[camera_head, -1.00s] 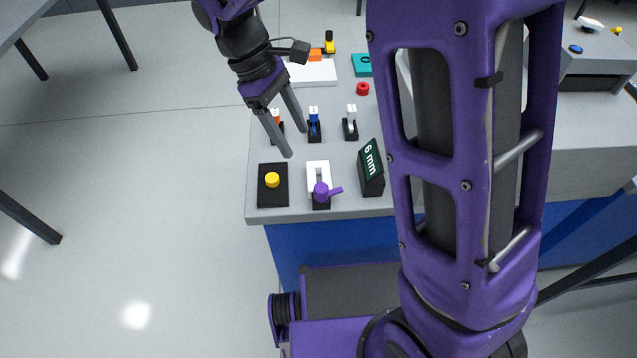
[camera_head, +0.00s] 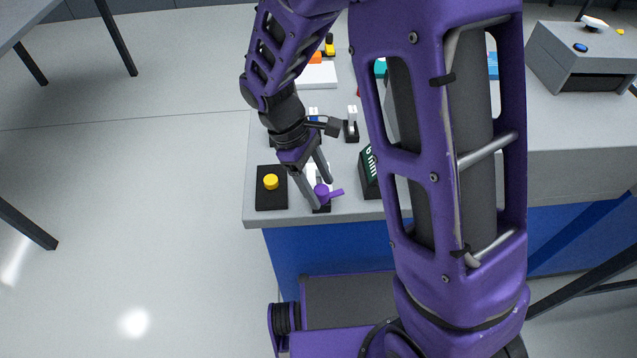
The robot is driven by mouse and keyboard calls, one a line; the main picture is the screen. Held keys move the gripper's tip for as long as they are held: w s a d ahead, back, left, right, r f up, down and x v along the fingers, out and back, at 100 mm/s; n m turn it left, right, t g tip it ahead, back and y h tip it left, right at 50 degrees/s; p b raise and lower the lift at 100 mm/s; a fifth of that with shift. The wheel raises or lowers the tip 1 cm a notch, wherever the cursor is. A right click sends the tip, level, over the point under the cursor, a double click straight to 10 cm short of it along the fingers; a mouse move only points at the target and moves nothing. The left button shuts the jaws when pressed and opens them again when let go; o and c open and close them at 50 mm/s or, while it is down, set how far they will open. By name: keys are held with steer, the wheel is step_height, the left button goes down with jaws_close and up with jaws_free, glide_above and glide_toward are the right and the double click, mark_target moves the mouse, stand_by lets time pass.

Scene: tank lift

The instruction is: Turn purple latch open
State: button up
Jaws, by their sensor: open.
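The purple latch (camera_head: 322,192) is a round knob with a short handle pointing right, on a white and black mount near the front edge of the grey table. My gripper (camera_head: 322,194) reaches down at the latch with its two grey fingers apart. One finger is at the left of the knob and the other is above and behind it. I cannot tell whether either finger touches the latch. The fingers and wrist hide much of the white mount.
A yellow button on a black box (camera_head: 265,203) stands just left of the latch. A dark "6 mm" sign (camera_head: 369,172) stands to the right. The grey table (camera_head: 252,150) has a bare left edge.

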jaws_close()
steer(key=shift+r+m+p, duration=0.25)
steer(key=shift+m+p, duration=0.45)
steer(key=shift+w+f+m+g+y+p, duration=0.15)
steer(key=shift+m+g+y, duration=0.1)
steer(key=shift+m, duration=0.3)
steer(key=shift+s+f+m+g+y+p, duration=0.15)
steer(key=shift+m+g+y, duration=0.1)
steer(key=shift+m, duration=0.3)
jaws_free()
steer(key=shift+w+r, duration=0.1)
steer(key=p+v, duration=0.2)
steer(key=v, duration=1.5)
steer(key=shift+r+p, duration=0.15)
steer(key=shift+p, duration=0.2)
steer(key=shift+w+a, duration=0.1)
steer(key=shift+a, duration=0.05)
